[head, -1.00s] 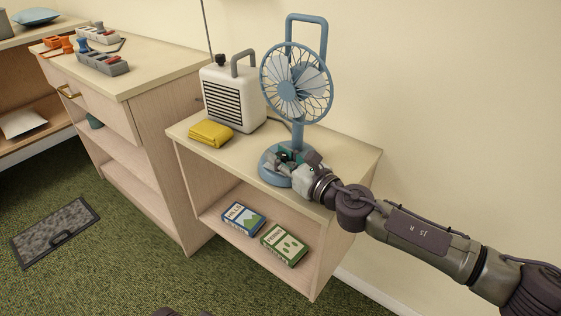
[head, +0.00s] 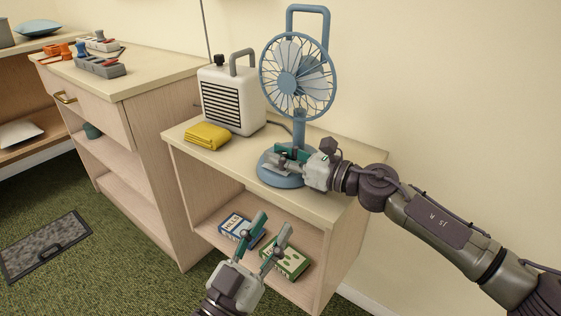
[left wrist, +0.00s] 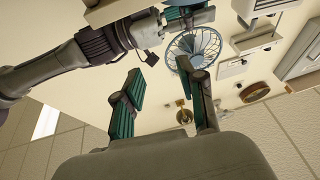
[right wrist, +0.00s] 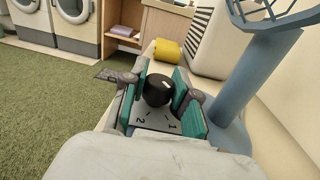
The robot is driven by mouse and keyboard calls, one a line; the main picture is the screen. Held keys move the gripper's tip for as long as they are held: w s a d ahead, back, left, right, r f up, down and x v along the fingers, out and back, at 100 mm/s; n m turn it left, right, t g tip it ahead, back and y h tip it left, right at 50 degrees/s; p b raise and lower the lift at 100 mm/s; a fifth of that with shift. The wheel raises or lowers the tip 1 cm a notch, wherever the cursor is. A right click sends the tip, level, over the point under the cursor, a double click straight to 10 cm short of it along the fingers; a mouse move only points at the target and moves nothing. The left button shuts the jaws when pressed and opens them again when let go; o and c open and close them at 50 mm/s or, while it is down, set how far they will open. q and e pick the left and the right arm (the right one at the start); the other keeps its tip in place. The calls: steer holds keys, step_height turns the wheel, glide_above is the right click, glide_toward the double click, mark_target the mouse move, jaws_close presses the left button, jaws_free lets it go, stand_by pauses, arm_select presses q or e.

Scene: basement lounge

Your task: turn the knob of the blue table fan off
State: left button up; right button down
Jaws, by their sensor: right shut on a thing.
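The blue table fan (head: 297,78) stands upright on the small cabinet, with a round base (head: 277,178) and a carry handle on top. Its black knob (right wrist: 157,88), with a pale mark, sits on a grey panel (right wrist: 155,120) with the digits 1 and 2. My right gripper (head: 284,160) is at the fan's base, its green-padded fingers shut on either side of the knob in the right wrist view. In the head view the fingers hide the knob. My left gripper (head: 274,224) is open and empty, in front of the cabinet's lower shelf.
A white heater (head: 228,100) and a folded yellow cloth (head: 208,136) are left of the fan on the cabinet top (head: 345,158). Two boxes, one blue (head: 236,224) and one green (head: 294,262), lie on the shelf below. A wider cabinet (head: 150,75) stands at left.

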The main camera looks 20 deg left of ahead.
arm_select(q)
steer(key=shift+s+r+t+h+b, duration=0.15)
steer(key=shift+s+r+t, duration=0.3)
steer(key=shift+r+t, duration=0.3)
steer(key=shift+s+r+t+h+b, duration=0.15)
steer(key=shift+s+r+t, duration=0.35)
steer(key=shift+r, duration=0.45)
arm_select(e)
steer(key=shift+g, duration=0.3)
steer(key=c, duration=0.9)
jaws_free()
arm_select(q)
steer(key=shift+w, duration=0.1)
arm_select(e)
steer(key=shift+o, duration=0.2)
steer(key=v, duration=1.2)
steer(key=shift+f, duration=0.1)
arm_select(q)
steer(key=shift+o, duration=0.3)
